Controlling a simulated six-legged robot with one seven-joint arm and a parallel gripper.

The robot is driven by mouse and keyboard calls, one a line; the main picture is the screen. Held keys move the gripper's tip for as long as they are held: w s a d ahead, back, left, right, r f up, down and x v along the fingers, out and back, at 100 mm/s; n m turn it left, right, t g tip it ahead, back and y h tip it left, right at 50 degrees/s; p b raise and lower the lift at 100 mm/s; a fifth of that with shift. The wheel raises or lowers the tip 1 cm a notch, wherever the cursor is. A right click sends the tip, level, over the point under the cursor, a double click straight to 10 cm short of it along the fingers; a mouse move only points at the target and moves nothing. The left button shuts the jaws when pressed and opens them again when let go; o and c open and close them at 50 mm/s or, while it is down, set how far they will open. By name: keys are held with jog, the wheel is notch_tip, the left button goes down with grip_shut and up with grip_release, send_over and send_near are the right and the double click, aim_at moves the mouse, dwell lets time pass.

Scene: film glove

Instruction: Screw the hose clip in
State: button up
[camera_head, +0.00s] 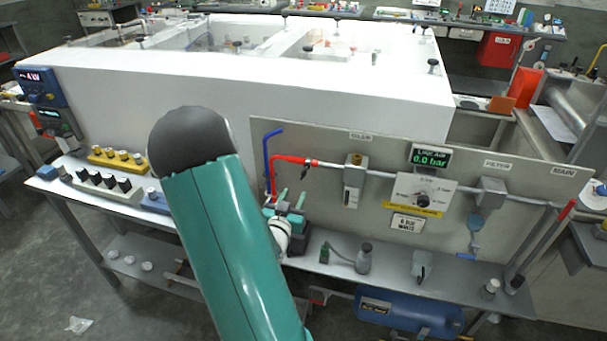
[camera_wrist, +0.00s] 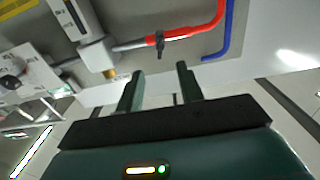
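The hose clip (camera_head: 305,172) is a small dark piece on the end of the red hose (camera_head: 290,159), where the hose meets a grey metal pipe (camera_head: 335,167). In the wrist view, which looks upside down compared with the head view, the clip (camera_wrist: 160,45) shows a black tab sticking out from the hose (camera_wrist: 195,32). My gripper (camera_head: 291,198) is below the clip in the head view. In the wrist view its two dark green fingers (camera_wrist: 158,80) are spread apart with nothing between them. The clip lies beyond the fingertips, roughly in line with the gap, and does not appear touched.
A blue hose (camera_head: 267,150) runs beside the red one on the grey panel (camera_head: 400,157). A valve block (camera_head: 354,180), a dial plate (camera_head: 424,194) and a pressure display reading 0.0 bar (camera_head: 430,156) are to the right. Small parts, including a grey bottle (camera_head: 363,258), stand on the shelf below.

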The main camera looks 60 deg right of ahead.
aim_at(303, 175)
jog(key=d, duration=0.3)
jog(key=w+d, duration=0.1)
jog(key=d, duration=0.3)
jog(key=w+d, duration=0.1)
jog(key=d, duration=0.3)
jog(key=shift+d, duration=0.15)
grip_shut()
